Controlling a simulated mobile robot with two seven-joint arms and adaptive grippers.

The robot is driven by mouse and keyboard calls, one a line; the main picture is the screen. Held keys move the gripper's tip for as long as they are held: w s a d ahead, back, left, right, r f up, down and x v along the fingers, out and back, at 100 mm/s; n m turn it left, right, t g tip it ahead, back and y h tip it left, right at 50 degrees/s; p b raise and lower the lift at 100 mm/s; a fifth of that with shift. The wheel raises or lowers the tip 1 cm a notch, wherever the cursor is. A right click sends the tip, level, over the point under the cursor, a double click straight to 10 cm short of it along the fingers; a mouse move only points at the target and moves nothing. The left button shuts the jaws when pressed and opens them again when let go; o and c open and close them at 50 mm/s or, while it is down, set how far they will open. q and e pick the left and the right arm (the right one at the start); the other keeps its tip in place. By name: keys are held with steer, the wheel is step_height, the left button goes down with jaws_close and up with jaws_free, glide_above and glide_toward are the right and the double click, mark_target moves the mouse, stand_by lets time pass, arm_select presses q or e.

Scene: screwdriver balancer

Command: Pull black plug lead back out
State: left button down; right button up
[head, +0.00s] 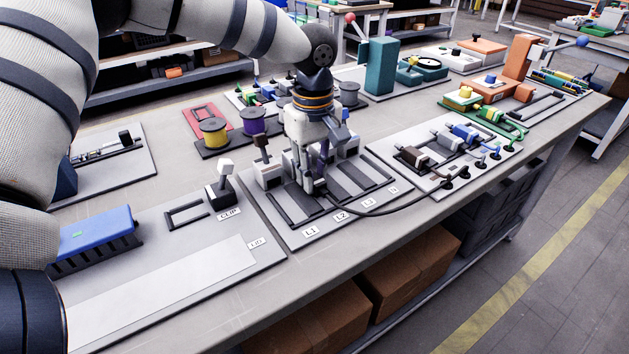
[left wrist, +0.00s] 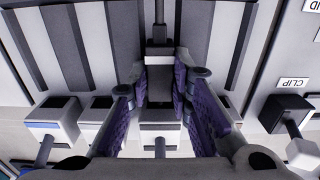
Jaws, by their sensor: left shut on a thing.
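The black plug lead (head: 385,212) is a dark cable that curves from my left gripper (head: 318,188) over the front edge of the terminal board (head: 290,237) to the board on its right. In the left wrist view, the dark plug (left wrist: 160,50) sits between the fingertips of my left gripper (left wrist: 160,75), with its lead (left wrist: 159,12) running up from it. The purple-padded fingers are shut on it. The gripper points down, low over the board near the L1 and L2 labels. I cannot tell whether the plug's tip is inside anything. My right gripper is not in view.
Grey lever blocks (head: 267,172) stand behind and beside the gripper. A CLIP board with a white-topped lever (head: 225,168) is at left. The plug board (head: 440,183) with coloured connectors is at right. Spools (head: 213,131) stand behind.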

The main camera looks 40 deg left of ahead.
arm_select(q)
steer(key=shift+s+d+p, duration=0.15)
steer(key=shift+s+d, duration=0.1)
steer(key=shift+d, duration=0.35)
steer(key=shift+s+d+p, duration=0.15)
steer(key=shift+s+d, duration=0.05)
steer(key=shift+d, duration=0.4)
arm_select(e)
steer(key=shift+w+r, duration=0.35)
arm_select(q)
steer(key=c, duration=1.4)
jaws_free()
steer(key=shift+c, duration=0.2)
steer(key=shift+r, duration=0.1)
steer(key=shift+r+p, duration=0.7)
steer(key=shift+r, duration=2.7)
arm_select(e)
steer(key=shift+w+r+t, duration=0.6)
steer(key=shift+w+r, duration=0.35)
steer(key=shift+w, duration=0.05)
